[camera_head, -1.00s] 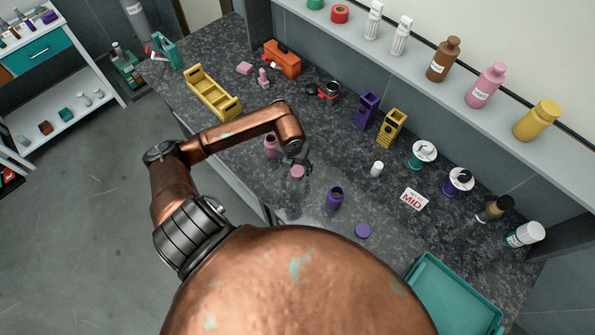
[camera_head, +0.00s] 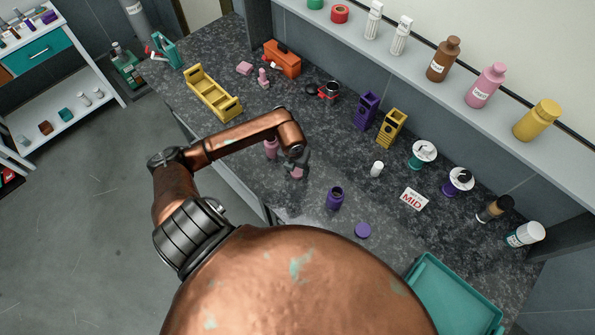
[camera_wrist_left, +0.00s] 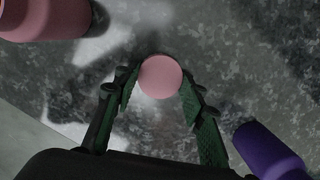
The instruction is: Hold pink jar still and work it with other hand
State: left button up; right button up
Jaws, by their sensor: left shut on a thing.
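The pink jar (camera_head: 271,148) stands on the dark counter beside my left wrist, partly hidden by the arm in the head view. It also shows at the upper left of the left wrist view (camera_wrist_left: 45,14), apart from the fingers. A round pink lid (camera_head: 297,173) is right of the jar. My left gripper (camera_head: 296,166) is shut on this lid. In the left wrist view, its green-padded fingers (camera_wrist_left: 160,88) lie on both sides of the lid (camera_wrist_left: 160,76). I cannot tell whether the lid touches the counter. My right gripper is not in view.
An open purple jar (camera_head: 335,198) and its purple lid (camera_head: 363,230) are nearby on the right. A yellow rack (camera_head: 213,96) is at the upper left, a teal tray (camera_head: 455,295) at the lower right.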

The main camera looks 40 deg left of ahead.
aim_at(297, 171)
pick_arm(q)
jog(key=shift+c, duration=0.5)
jog(key=shift+r, duration=0.45)
notch_tip(297, 171, up, 2)
jog(key=shift+w+r, duration=0.1)
jog(key=shift+r, duration=0.1)
jog(key=s+d+r, duration=0.3)
jog(key=s+r, duration=0.6)
jog(key=s, duration=0.4)
jog(key=shift+s+d+r, duration=0.35)
jog(key=shift+d, duration=0.05)
